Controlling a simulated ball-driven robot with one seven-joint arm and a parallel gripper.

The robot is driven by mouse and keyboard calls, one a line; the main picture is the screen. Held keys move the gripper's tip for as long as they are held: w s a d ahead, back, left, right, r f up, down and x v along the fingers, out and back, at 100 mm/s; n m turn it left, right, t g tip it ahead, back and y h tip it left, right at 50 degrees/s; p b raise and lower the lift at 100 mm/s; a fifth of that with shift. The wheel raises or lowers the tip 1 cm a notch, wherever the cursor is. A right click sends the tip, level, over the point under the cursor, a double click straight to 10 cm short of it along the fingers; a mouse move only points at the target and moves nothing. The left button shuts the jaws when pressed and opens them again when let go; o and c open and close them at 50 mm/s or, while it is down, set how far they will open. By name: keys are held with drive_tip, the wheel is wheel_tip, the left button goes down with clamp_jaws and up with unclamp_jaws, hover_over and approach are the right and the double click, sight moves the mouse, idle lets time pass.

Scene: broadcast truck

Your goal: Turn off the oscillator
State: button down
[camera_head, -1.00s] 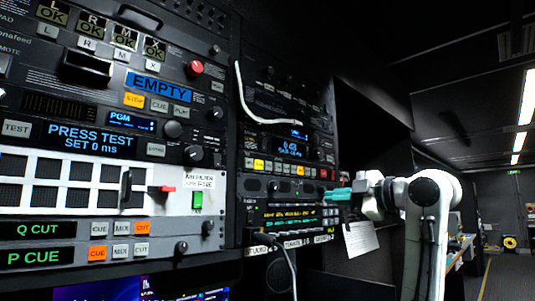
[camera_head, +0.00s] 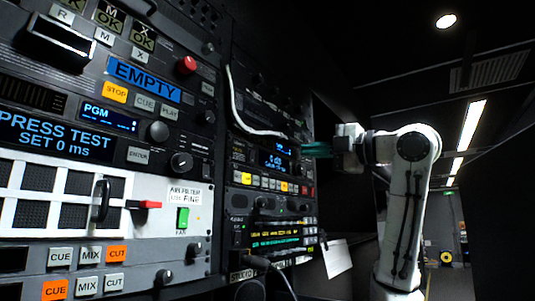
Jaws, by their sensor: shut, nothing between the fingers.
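The oscillator is probably the rack unit (camera_head: 283,159) with a small blue display reading about "0 dB" in the right rack; its label is too small to read surely. Below the display is a row of small white, yellow and red buttons (camera_head: 270,183). A white cable hangs down over its upper edge. My gripper (camera_head: 308,150) has teal fingers and is shut and empty. It points left at the right side of this unit, level with the display. I cannot tell whether the fingertips touch the panel.
The left rack holds an "EMPTY" display (camera_head: 146,80), a red knob (camera_head: 186,65), a white panel with a red-tipped lever (camera_head: 148,205) and a green switch (camera_head: 183,218). A dark cable (camera_head: 275,272) and a paper sheet (camera_head: 337,258) hang low. An aisle opens at the right.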

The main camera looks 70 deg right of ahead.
sight(253, 153)
drive_tip(key=p+x, duration=0.5)
drive_tip(key=x, duration=0.8)
drive_tip(key=shift+r+p, duration=0.15)
drive_tip(key=shift+p, duration=0.2)
drive_tip(key=shift+w, duration=0.4)
